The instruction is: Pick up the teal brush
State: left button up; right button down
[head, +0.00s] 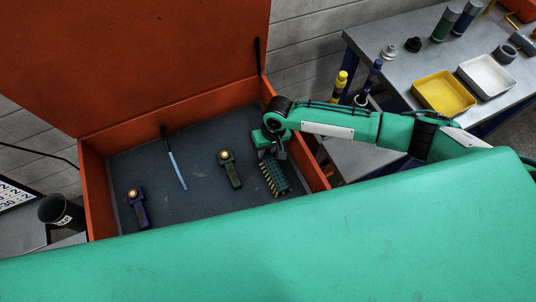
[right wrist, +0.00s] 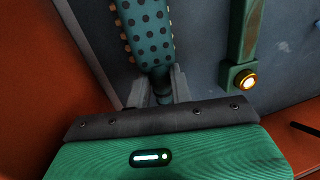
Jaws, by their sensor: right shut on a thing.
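In the right wrist view the two grey fingers (right wrist: 160,88) close around the narrow neck of the brush (right wrist: 147,35). I cannot tell whether the brush still touches the floor. My left gripper is not in view.
The orange box (head: 93,190) has a grey floor and a raised lid. A green flashlight (head: 232,172), a blue flashlight (head: 140,212) and a long blue-and-black tool (head: 176,168) lie left of the brush. A grey table (head: 400,70) with yellow and white trays stands at the right.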

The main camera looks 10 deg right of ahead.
notch_tip(320, 180, up, 20)
jog(key=b, duration=0.2)
jog(key=shift+b, duration=0.4)
jog(key=shift+f, duration=0.15)
